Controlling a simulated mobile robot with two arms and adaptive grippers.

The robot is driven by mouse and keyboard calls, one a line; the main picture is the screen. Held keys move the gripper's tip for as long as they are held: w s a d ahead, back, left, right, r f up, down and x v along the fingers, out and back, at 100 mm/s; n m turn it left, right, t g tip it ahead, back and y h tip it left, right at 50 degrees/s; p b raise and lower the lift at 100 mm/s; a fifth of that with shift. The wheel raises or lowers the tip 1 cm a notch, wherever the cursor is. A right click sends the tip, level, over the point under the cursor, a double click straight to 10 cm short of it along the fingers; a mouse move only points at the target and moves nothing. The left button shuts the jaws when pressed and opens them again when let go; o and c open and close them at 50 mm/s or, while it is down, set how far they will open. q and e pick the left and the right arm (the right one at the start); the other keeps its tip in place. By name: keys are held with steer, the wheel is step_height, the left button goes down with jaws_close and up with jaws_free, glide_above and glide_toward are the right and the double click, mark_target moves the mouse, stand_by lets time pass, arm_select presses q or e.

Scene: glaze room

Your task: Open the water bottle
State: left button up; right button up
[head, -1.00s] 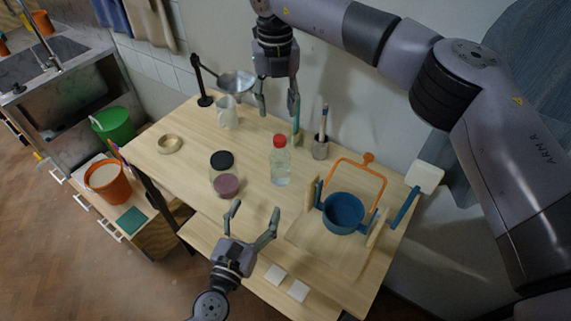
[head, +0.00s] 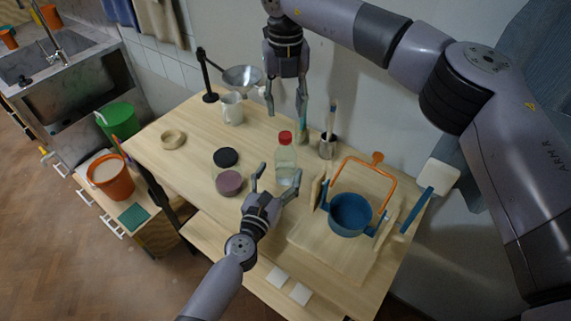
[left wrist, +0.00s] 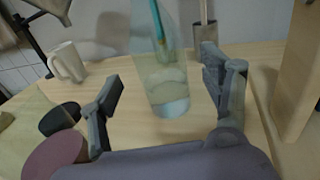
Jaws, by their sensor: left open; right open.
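The water bottle (head: 286,163) is clear with a red cap (head: 285,137) and stands upright on the wooden table. In the left wrist view the clear bottle (left wrist: 165,75) appears between and beyond the fingers; its cap is out of that view. My left gripper (head: 277,178) is open, in front of the bottle, with its fingers close to the lower body. It also shows in the left wrist view (left wrist: 165,95). My right gripper (head: 285,105) is open and empty, pointing down, above and behind the bottle.
A jar with a black lid (head: 226,158) and purple contents stands left of the bottle. A blue pot (head: 350,214) in an orange-handled frame stands to the right. A white mug (head: 232,108), a funnel on a stand (head: 242,77) and a tool holder (head: 327,148) are behind.

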mark_target(286, 160)
arm_select(q)
steer(key=shift+x, duration=2.65)
steer(key=shift+c, duration=0.2)
jaws_close()
